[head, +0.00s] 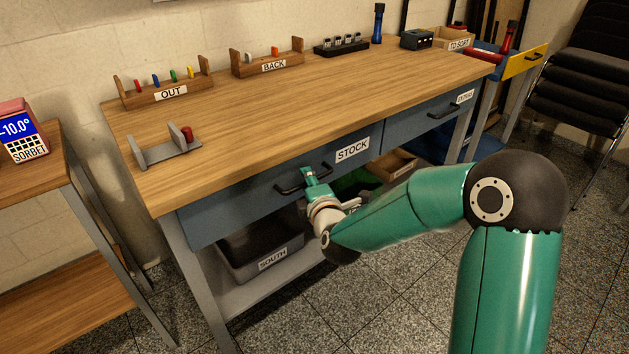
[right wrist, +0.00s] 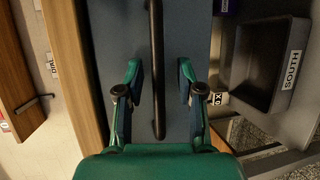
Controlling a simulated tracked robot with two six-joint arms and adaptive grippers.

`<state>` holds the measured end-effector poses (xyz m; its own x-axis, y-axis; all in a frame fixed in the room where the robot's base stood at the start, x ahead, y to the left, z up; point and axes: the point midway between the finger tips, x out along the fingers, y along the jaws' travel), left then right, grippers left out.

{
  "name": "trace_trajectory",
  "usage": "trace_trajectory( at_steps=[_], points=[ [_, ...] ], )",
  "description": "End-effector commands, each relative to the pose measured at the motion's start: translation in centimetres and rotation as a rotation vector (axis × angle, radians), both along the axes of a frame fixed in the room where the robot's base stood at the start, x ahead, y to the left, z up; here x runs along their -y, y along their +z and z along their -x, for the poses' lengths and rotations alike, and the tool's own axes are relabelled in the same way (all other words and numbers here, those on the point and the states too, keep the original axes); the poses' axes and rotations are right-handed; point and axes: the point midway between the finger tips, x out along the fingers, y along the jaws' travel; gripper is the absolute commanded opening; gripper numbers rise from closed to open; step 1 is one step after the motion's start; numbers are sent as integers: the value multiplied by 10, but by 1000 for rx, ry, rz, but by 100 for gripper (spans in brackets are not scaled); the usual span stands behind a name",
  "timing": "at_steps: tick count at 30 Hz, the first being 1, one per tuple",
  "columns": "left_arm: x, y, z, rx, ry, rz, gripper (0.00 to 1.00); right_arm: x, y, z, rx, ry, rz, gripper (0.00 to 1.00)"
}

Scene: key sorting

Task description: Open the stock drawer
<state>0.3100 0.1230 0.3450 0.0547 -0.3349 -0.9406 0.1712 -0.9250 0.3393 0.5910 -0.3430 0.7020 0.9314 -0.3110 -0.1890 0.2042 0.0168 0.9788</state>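The stock drawer (head: 235,207) is a blue-grey front under the wooden bench top, with a white STOCK label (head: 352,149) and a black bar handle (head: 289,189). It looks shut. My right gripper (head: 309,174) is at the handle. In the right wrist view the handle (right wrist: 157,50) runs between the two fingers of my right gripper (right wrist: 159,70). The fingers stand apart, with a gap on each side of the bar. The drawer front (right wrist: 120,35) fills the middle of that view. My left gripper is not in view.
An extras drawer (head: 420,118) is to the right. A dark SOUTH bin (head: 262,250) stands on the shelf below. The OUT rack (head: 168,93), BACK rack (head: 268,63) and a grey stand with a red piece (head: 160,152) are on the bench. A side table (head: 35,190) stands left.

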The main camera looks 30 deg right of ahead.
Motion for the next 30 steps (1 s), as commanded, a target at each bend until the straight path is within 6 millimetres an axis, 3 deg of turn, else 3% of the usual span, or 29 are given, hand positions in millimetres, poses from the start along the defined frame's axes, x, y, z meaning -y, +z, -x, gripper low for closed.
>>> trace_trajectory(
  at_steps=[9, 16, 25, 26, 30],
  points=[
    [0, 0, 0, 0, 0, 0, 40, 1, 0, -2, 0, 0, 1, 36],
    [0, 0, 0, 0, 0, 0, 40, 1, 0, -2, 0, 0, 1, 0],
    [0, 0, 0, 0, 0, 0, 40, 0, -1, -1, -2, 0, -1, 0],
    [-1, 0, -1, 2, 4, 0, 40, 22, -1, -1, -2, -7, 2, 0],
    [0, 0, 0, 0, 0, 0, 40, 6, 0, -1, -1, -4, 0, 0]
  ],
)
